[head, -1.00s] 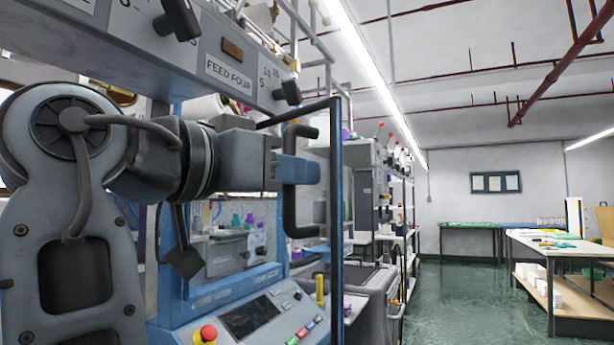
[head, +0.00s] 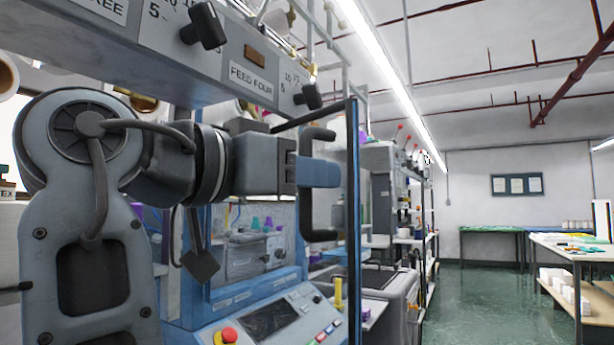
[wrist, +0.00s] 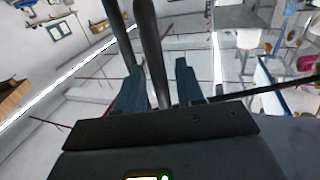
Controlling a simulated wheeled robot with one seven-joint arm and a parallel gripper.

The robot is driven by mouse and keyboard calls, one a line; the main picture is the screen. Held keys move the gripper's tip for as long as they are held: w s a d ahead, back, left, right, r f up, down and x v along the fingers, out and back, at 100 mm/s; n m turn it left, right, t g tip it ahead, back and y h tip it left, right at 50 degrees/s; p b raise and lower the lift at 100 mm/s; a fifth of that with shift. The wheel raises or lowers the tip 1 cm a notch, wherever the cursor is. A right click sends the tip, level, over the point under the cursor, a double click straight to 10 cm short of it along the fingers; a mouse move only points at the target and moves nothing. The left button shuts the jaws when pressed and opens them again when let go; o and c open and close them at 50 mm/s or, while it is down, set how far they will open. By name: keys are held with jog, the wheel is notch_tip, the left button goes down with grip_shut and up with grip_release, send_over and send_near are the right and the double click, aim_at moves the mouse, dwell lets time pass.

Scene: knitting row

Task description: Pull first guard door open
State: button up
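The guard door (head: 353,230) is a clear panel in a dark and blue frame. It stands swung out from the blue machine and shows nearly edge-on in the head view. Its black U-shaped handle (head: 318,236) is on the side facing my gripper (head: 318,172). My gripper's blue fingers are at the handle's height and cover its middle. In the wrist view, the dark handle bar (wrist: 155,50) passes between the two fingers of my gripper (wrist: 158,75). The fingers are apart, with narrow gaps seeming to show beside the bar; contact is hard to judge.
The machine's control panel (head: 285,318) with a red button (head: 229,335) lies below my arm. The beam labelled FEED FOUR (head: 251,82) runs above. A grey bin (head: 388,300) stands beyond the door. Green floor (head: 480,300) is open at right, before a table (head: 570,248).

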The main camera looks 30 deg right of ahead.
jog(key=s+a+b, duration=0.1)
jog(key=a, duration=0.6)
jog(key=shift+s+a, duration=0.2)
jog(key=shift+s, duration=0.05)
